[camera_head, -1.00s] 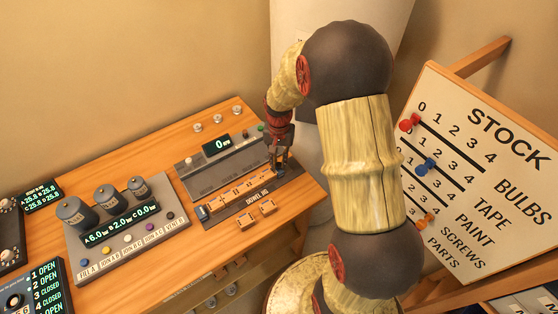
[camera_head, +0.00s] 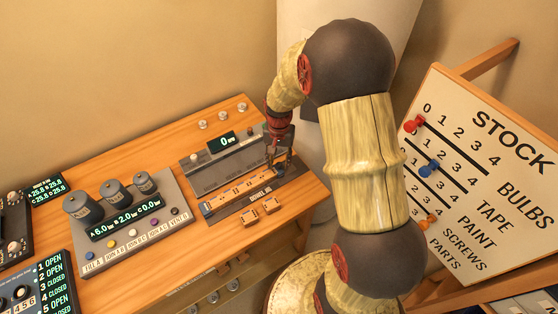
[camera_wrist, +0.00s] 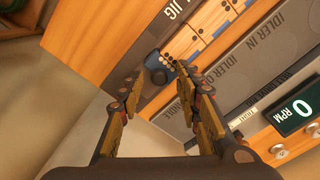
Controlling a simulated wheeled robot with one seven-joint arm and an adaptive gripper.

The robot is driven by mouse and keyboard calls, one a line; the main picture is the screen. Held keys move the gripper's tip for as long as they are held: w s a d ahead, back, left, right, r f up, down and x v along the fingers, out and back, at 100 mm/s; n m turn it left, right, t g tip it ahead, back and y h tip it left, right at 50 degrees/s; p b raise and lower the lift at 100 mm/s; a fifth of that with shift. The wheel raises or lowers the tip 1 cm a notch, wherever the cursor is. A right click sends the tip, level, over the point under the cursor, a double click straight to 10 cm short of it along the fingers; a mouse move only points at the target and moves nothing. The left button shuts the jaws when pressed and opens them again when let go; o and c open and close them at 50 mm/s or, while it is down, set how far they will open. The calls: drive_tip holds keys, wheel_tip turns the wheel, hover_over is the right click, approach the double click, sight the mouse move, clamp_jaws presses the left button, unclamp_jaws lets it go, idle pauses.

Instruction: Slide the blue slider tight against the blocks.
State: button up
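The blue slider (camera_wrist: 156,62), with a dark round knob, lies in the jig's track in the wrist view. It is close beside the end of the row of orange blocks (camera_wrist: 205,22); I cannot tell whether they touch. In the head view the row of blocks (camera_head: 240,192) runs along the dowel jig (camera_head: 290,187), and the slider is mostly hidden by my gripper. My gripper (camera_head: 279,168) is over the jig's right end. In the wrist view my gripper (camera_wrist: 158,84) has its fingers apart with nothing held between them, and the slider appears just beyond the fingertips.
Two loose orange blocks (camera_head: 260,211) lie in front of the jig. A panel with a "0 RPM" display (camera_head: 227,141) stands right behind it. A panel with grey cylinders (camera_head: 120,225) is to the left. A STOCK board (camera_head: 490,170) stands right of my arm.

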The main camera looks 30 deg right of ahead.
sight(279, 164)
drive_tip(key=shift+r, duration=0.1)
wheel_tip(279, 164, up, 12)
idle(0.5)
idle(0.5)
drive_tip(key=s+a+r+n+t, duration=0.2)
drive_tip(key=s+a+r+n, duration=0.2)
drive_tip(key=s+a+r, duration=0.2)
drive_tip(key=s+a+r+n+t, duration=0.3)
drive_tip(key=s+a+r, duration=0.3)
drive_tip(key=s+r, duration=0.4)
drive_tip(key=s+n, duration=0.1)
drive_tip(key=s, duration=0.3)
drive_tip(key=shift+a+r+n+t, duration=0.2)
drive_tip(key=shift+a+n+t, duration=0.1)
drive_tip(key=shift+a, duration=0.1)
